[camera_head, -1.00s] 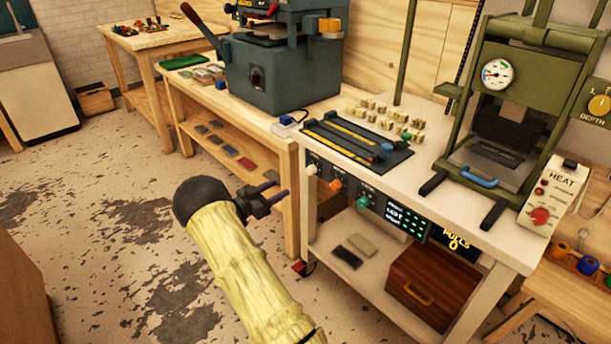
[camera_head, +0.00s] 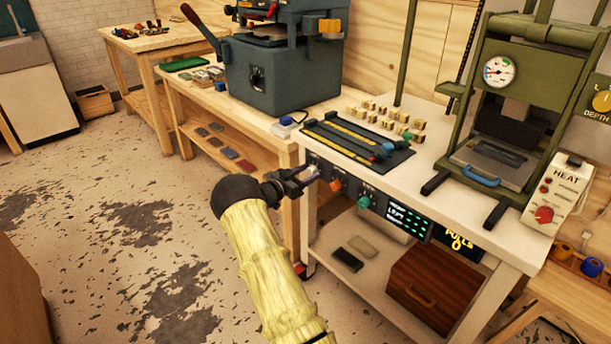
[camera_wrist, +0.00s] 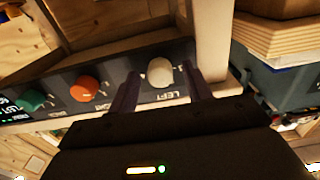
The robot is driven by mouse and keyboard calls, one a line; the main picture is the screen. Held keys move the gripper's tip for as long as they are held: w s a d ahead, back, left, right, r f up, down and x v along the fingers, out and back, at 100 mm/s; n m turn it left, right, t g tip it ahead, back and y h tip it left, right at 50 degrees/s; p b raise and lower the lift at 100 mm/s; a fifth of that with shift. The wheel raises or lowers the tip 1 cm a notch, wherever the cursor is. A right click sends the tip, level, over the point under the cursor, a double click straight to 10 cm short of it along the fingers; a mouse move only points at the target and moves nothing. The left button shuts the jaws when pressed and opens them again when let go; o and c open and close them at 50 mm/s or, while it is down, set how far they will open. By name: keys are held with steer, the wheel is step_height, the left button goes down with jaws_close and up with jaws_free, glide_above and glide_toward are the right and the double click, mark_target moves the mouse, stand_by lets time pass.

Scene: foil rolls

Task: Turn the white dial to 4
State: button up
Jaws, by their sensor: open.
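The white dial (camera_wrist: 160,72) sits on a dark control panel (camera_wrist: 60,107), with lettering that seems to read LEFT beside it. In the wrist view it lies between the two fingers of my gripper (camera_wrist: 162,85), which are apart. I cannot tell whether the fingers touch it. In the head view my gripper (camera_head: 308,178) is at the left end of the panel on the table's front, and it hides most of the white dial there. The dial's setting is too small to read.
An orange dial (camera_wrist: 84,89) and a green dial (camera_wrist: 31,100) sit on the same panel. The white table (camera_head: 455,222) has a wooden leg close to my gripper. A wooden bench (camera_head: 245,117) stands to the left.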

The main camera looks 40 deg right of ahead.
steer(key=c, duration=1)
steer(key=shift+o, duration=0.2)
steer(key=shift+m+b, duration=0.3)
steer(key=shift+m, duration=0.2)
steer(key=m+b, duration=0.2)
steer(key=m, duration=0.1)
steer(key=shift+f+m, duration=0.1)
steer(key=shift+m, duration=0.2)
steer(key=m+b, duration=0.3)
steer(key=m, duration=0.2)
steer(key=shift+w+f+b, duration=0.1)
steer(key=shift+b, duration=0.2)
steer(key=m+b, duration=0.5)
steer(key=m, duration=0.1)
steer(key=shift+m, duration=0.3)
steer(key=shift+r+m+b, duration=0.2)
steer(key=shift+m+b, duration=1.7)
